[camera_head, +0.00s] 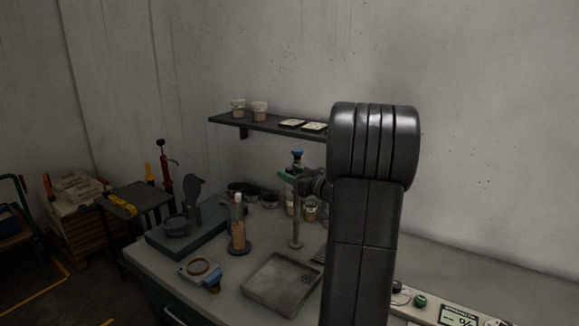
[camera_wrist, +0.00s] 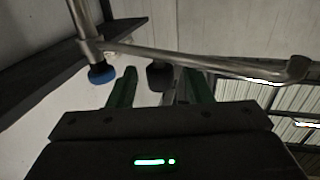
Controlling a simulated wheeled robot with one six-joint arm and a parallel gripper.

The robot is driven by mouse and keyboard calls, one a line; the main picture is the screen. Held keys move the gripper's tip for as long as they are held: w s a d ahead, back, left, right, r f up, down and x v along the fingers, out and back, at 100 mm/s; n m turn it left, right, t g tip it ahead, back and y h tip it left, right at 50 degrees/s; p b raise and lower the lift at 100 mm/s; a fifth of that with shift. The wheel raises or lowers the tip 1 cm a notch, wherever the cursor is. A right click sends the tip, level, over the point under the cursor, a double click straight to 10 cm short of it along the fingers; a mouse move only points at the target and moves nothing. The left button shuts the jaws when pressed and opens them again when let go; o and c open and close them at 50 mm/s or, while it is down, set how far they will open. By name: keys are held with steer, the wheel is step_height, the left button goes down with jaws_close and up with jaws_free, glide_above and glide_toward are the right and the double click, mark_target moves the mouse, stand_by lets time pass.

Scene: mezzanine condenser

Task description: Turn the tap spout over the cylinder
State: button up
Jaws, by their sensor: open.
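The tap is a grey upright post (camera_head: 296,223) on the bench with a blue knob (camera_head: 298,154) on top. In the wrist view the blue knob (camera_wrist: 101,75) hangs at left, and the metal spout (camera_wrist: 205,62) runs from the post across to the right. My gripper (camera_head: 289,174), with green fingers, is at the upper part of the post. In the wrist view my gripper (camera_wrist: 158,80) is open, its fingers close to the spout; I cannot tell whether they touch it. The cylinder (camera_head: 238,232), clear with brownish contents and a blue base, stands upright left of the post.
A grey tray (camera_head: 268,297) lies on the bench in front of the post. A blue-edged instrument (camera_head: 198,272) and a dark stand (camera_head: 190,228) are at left. A wall shelf (camera_head: 268,125) with tubs is behind. My arm hides the bench's middle right.

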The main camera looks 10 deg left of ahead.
steer(key=shift+w+a, duration=0.35)
steer(key=shift+a, duration=0.25)
jaws_close()
